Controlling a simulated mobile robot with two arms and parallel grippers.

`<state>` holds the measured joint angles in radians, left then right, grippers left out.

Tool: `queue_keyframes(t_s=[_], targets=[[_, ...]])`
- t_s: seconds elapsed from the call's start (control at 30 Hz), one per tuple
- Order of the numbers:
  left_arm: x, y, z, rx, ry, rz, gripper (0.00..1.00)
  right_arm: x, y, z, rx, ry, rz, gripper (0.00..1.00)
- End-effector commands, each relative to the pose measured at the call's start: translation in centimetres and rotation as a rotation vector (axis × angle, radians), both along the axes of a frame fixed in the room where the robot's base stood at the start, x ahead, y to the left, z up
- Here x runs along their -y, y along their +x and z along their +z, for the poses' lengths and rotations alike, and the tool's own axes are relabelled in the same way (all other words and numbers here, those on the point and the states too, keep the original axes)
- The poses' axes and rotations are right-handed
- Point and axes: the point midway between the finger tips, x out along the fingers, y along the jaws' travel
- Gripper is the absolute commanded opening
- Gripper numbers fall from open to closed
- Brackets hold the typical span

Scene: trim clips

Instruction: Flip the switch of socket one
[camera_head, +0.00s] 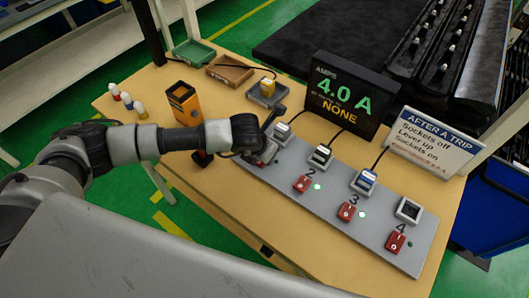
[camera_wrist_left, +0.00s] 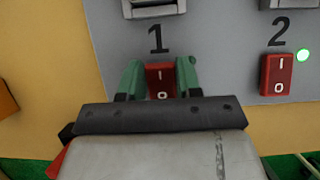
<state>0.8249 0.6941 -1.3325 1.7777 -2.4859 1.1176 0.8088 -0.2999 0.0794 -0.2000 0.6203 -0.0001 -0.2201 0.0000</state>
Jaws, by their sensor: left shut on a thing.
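The red switch of socket one (camera_wrist_left: 161,80) sits below the printed 1 in the left wrist view, its I and O marks visible. My left gripper (camera_wrist_left: 159,77) has its green fingers on either side of this switch and is shut on it. A small lamp (camera_wrist_left: 194,60) beside the switch looks dark. In the head view my arm and gripper largely cover this switch; the plugged socket one (camera_head: 281,131) shows just behind. My right gripper is not in view.
Switches two (camera_head: 303,184), three (camera_head: 347,211) and four (camera_head: 396,241) follow along the grey panel (camera_head: 372,240). Lamps two and three glow green. Socket four (camera_head: 408,210) is empty. An amp display (camera_head: 345,97) reads 4.0 A and NONE. A sign (camera_head: 434,142) stands right.

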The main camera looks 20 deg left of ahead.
Motion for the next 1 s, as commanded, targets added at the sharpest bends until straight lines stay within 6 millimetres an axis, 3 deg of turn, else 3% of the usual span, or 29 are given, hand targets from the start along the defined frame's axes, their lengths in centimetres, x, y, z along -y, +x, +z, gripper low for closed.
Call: queue_keyframes(t_s=[0.1, 0.13, 0.27, 0.67, 1.0], targets=[[0.0, 0.0, 0.0, 0.001, 0.001, 0.000, 0.10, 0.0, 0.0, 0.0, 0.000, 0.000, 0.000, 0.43], [0.0, 0.0, 0.0, 0.000, 0.001, 0.000, 0.39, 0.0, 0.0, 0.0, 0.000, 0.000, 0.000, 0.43], [0.0, 0.0, 0.0, 0.000, 0.001, 0.000, 0.58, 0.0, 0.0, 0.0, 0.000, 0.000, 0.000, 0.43], [-0.1, -0.3, 0.8, 0.001, -0.001, 0.000, 0.60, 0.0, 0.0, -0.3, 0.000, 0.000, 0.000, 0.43], [-1.1, -2.9, 6.6, 0.003, -0.001, -0.001, 0.60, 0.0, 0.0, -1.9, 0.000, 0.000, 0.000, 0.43]])
